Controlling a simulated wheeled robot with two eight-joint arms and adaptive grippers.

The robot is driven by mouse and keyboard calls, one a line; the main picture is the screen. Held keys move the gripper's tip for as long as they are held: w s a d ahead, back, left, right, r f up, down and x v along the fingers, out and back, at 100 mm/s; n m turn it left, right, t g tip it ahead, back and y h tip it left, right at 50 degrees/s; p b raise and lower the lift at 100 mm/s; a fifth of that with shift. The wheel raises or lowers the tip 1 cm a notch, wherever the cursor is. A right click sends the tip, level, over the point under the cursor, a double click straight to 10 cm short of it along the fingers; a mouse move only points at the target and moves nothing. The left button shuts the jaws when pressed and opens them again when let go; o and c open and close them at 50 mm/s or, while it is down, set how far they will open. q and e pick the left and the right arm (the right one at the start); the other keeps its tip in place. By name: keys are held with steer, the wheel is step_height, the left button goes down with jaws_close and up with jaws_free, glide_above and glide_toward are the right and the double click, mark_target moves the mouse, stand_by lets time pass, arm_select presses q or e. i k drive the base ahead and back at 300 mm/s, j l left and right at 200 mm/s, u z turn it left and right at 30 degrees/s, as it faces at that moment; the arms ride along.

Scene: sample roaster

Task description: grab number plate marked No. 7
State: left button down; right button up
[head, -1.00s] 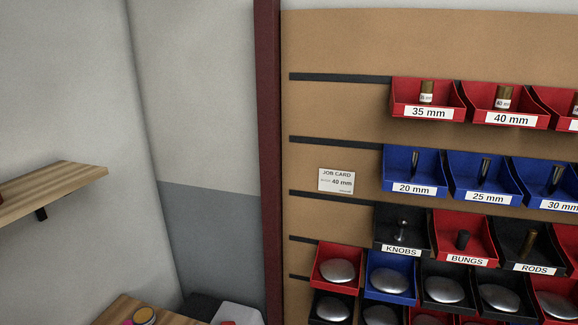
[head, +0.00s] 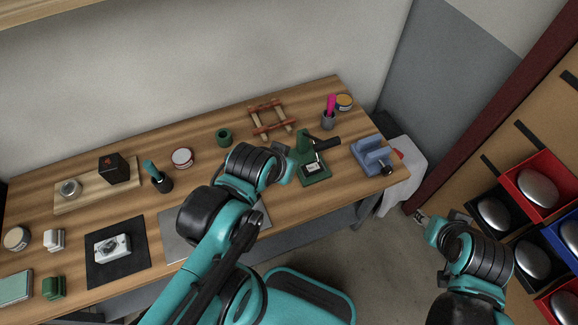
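No plate that I can read as No. 7 shows in the head view; the small markings on the bench are too small to read. My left arm reaches over the wooden bench, and its gripper end (head: 284,168) is beside the green hand press (head: 303,145); its fingers are mostly hidden by the wrist. A small pale piece (head: 313,168) is on the base of the press; I cannot tell what it is. My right gripper (head: 420,215) is low at the right, over the floor between bench and bin wall, its fingers small and unclear.
Red, blue and black bins (head: 541,158) stand at the right. A shelf edge crosses the top left.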

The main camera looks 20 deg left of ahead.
mark_target(309, 169)
steer(key=l+u, duration=1.05)
steer(key=u, duration=0.15)
steer(key=i+l, duration=0.4)
